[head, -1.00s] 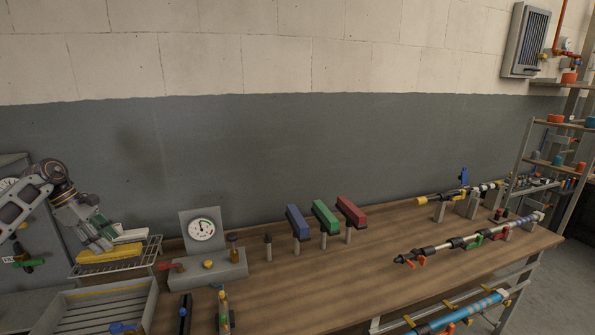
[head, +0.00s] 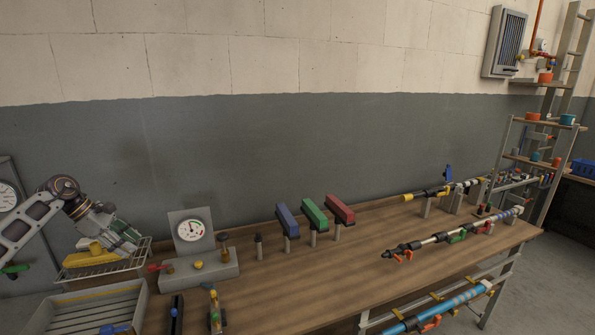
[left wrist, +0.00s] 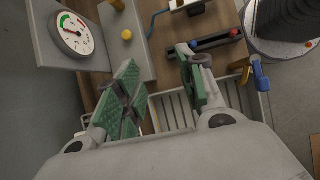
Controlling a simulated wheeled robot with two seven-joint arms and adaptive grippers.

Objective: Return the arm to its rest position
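My left gripper (head: 118,244) hangs at the left of the head view, in front of or just above a wire rack (head: 82,274) with a yellow block (head: 88,252) on it. I cannot tell whether it touches them. In the left wrist view its green-padded fingers (left wrist: 163,88) stand apart with nothing held between them. The bench and a grey slatted tray (left wrist: 175,108) show through the gap. My left arm (head: 35,220) is bent, its elbow at the left edge. My right gripper is not in view.
A gauge box (head: 190,228) stands right of the gripper; the gauge also shows in the wrist view (left wrist: 75,36). Blue (head: 287,220), green (head: 315,215) and red (head: 340,209) blocks stand on posts. Wands lie at the bench's right. The middle bench top (head: 310,265) is clear.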

